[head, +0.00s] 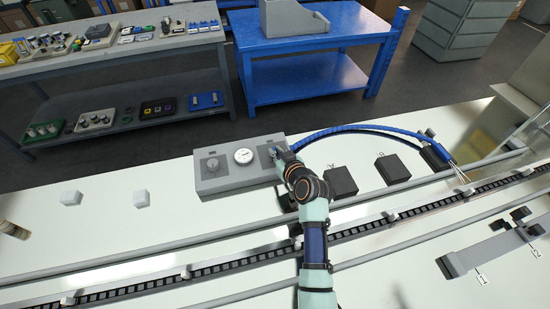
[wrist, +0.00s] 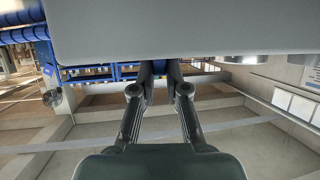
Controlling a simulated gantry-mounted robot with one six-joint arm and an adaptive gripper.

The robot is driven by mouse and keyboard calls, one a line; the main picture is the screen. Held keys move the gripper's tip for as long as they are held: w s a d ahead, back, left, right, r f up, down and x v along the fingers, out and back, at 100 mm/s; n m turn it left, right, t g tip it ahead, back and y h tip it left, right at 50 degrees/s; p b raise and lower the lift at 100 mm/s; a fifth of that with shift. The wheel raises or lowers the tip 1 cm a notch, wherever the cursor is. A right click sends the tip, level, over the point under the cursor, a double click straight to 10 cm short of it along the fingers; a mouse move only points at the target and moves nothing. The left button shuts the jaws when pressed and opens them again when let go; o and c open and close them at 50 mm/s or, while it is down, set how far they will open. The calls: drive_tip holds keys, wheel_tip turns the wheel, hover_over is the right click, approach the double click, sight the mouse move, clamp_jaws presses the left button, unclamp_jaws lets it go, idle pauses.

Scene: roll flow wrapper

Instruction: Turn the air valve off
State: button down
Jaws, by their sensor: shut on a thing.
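The grey air panel (head: 225,178) stands on the pale machine bed, with a round white gauge (head: 243,156) in its middle and a knob (head: 212,164) on its left. The air valve (head: 272,150) is at the panel's right end, mostly hidden by my gripper (head: 281,156). In the wrist view my gripper (wrist: 160,76) has its two fingers close together at the edge of the grey panel (wrist: 200,30), shut on the valve's handle. The handle is largely hidden between the fingers, so its exact angle cannot be told.
A blue hose (head: 345,130) arcs from the panel's right end. Black blocks (head: 341,181) and (head: 392,168) stand right of my wrist. A chain conveyor (head: 230,264) runs in front. Two white blocks (head: 71,198) and (head: 141,198) lie left on otherwise clear bed.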

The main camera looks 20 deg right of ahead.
drive_tip(key=n+y+b, duration=0.1)
drive_tip(key=b, duration=0.1)
drive_tip(key=n+y+b, duration=0.1)
drive_tip(key=f+n+y+b, duration=0.1)
drive_tip(key=b, duration=0.1)
drive_tip(key=shift+d+g+b, duration=0.3)
drive_tip(key=shift+d+b, duration=0.05)
drive_tip(key=shift+r+n+g+y+b, duration=0.3)
drive_tip(key=shift+n+y+b, duration=0.3)
drive_tip(key=shift+y+b, duration=0.4)
drive_tip(key=c, duration=1.2)
unclamp_jaws()
drive_tip(key=shift+w, duration=0.1)
drive_tip(key=shift+r, duration=0.1)
drive_tip(key=v, duration=1.2)
